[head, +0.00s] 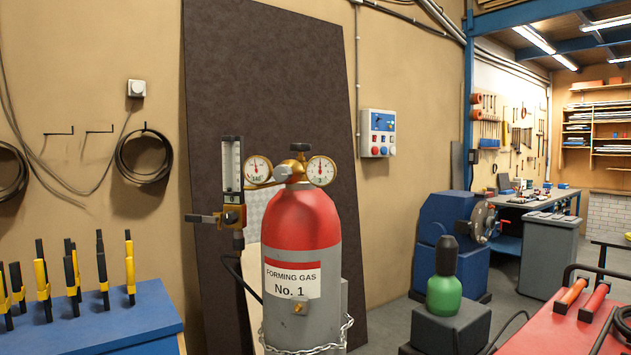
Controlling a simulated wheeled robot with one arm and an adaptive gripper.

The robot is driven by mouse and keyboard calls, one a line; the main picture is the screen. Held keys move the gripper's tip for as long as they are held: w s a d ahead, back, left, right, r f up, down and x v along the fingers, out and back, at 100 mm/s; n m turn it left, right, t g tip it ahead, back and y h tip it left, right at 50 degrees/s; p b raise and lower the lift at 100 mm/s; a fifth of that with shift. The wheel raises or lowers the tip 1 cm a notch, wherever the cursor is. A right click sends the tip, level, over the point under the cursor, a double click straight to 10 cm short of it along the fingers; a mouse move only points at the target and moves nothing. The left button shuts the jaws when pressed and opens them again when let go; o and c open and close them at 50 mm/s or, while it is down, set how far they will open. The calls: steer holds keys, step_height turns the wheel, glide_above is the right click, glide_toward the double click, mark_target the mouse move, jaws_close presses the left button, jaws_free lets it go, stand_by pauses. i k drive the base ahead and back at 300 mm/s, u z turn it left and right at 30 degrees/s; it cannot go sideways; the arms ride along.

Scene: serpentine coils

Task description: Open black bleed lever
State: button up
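A dark lever (204,218) sticks out level to the left from a brass valve block (233,217). It looks like the black bleed lever; its end at the left is a short upright piece. The block sits below a clear-tube flowmeter (232,163) with a black frame. A dark hose leaves the block downward. The flowmeter joins the regulator with two round gauges (258,168) on top of the red and grey gas cylinder (302,225), labelled "FORMING GAS No. 1". My gripper is not in view.
A blue bench (110,322) with several black-and-yellow clamps stands at the lower left. A chain (345,333) wraps the cylinder. A dark panel (275,80) leans behind it. A red table (560,335) and a green bottle (444,290) stand at the right.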

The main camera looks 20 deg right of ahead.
mark_target(200, 219)
steer(key=u, duration=0.1)
steer(key=k, duration=0.45)
steer(key=u, duration=1.55)
steer(key=i, duration=0.95)
steer(key=z, duration=0.6)
